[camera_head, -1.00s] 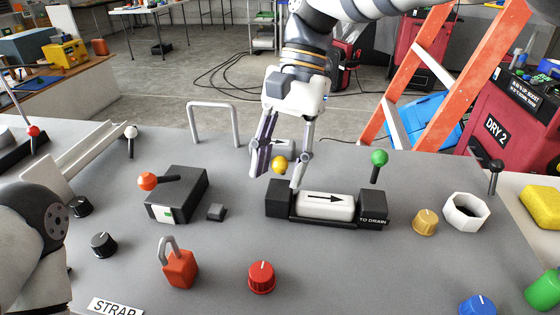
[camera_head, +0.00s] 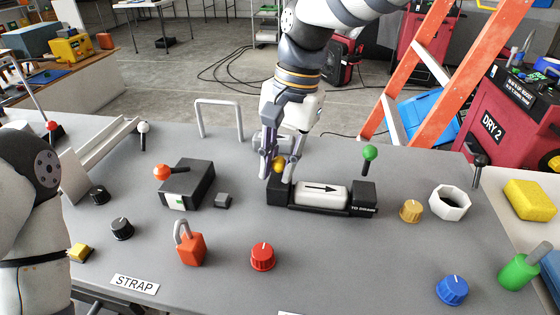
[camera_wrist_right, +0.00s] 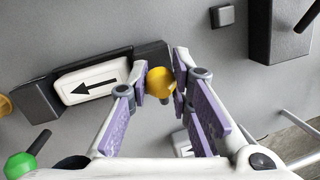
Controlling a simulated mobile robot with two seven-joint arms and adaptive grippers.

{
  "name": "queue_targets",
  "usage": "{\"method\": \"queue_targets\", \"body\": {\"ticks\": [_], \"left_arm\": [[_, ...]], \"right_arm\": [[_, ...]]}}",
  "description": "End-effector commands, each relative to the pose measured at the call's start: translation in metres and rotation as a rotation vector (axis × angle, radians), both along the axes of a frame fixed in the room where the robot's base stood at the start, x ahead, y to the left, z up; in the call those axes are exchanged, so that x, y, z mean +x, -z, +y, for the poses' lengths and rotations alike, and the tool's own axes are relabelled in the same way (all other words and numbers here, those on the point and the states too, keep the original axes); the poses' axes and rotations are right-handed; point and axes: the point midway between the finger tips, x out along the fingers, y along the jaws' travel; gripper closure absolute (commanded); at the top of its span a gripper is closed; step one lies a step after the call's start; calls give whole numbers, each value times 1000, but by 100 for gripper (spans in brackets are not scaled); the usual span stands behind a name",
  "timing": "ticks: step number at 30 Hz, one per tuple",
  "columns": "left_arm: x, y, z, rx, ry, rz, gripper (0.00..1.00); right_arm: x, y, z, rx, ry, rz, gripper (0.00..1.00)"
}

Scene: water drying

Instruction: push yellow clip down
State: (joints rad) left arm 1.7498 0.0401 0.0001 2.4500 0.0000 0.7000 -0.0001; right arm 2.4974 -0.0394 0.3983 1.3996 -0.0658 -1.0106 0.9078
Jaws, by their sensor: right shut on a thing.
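The yellow clip (camera_head: 279,166) shows as a round yellow knob at the left end of the black fixture (camera_head: 363,198) with a white arrow cylinder marked "TO DRAIN". My right gripper (camera_head: 279,170) comes down from above and is shut on the knob, one finger on each side. In the right wrist view the knob (camera_wrist_right: 161,82) shows between the purple-padded fingers (camera_wrist_right: 160,95), beside the fixture's end. The knob's lower part and how it joins the fixture are hidden.
A green-knobbed lever (camera_head: 370,153) stands at the fixture's right. A black box with an orange-knobbed lever (camera_head: 187,184), a red padlock (camera_head: 190,248) and a red dial (camera_head: 262,257) are nearby. A grey arch handle (camera_head: 219,102) stands behind.

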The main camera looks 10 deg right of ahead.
Motion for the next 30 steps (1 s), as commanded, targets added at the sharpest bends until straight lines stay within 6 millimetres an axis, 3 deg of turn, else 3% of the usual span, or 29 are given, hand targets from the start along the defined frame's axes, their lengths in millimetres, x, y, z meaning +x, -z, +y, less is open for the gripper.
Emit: {"method": "queue_targets", "body": {"ticks": [1, 3, 14, 24, 30], "left_arm": [[0, 0, 0, 0, 0, 0, 51], [0, 0, 0, 0, 0, 0, 51], [0, 0, 0, 0, 0, 1, 51], [0, 0, 0, 0, 0, 1, 51], [0, 0, 0, 0, 0, 2, 51]], "right_arm": [[-1, 0, 1, 2, 0, 2, 74], [-1, 0, 1, 2, 0, 3, 59], [1, -6, -1, 2, 1, 1, 59], [6, -90, -16, 3, 0, -2, 59], [7, -115, -21, 2, 1, 3, 59]]}}
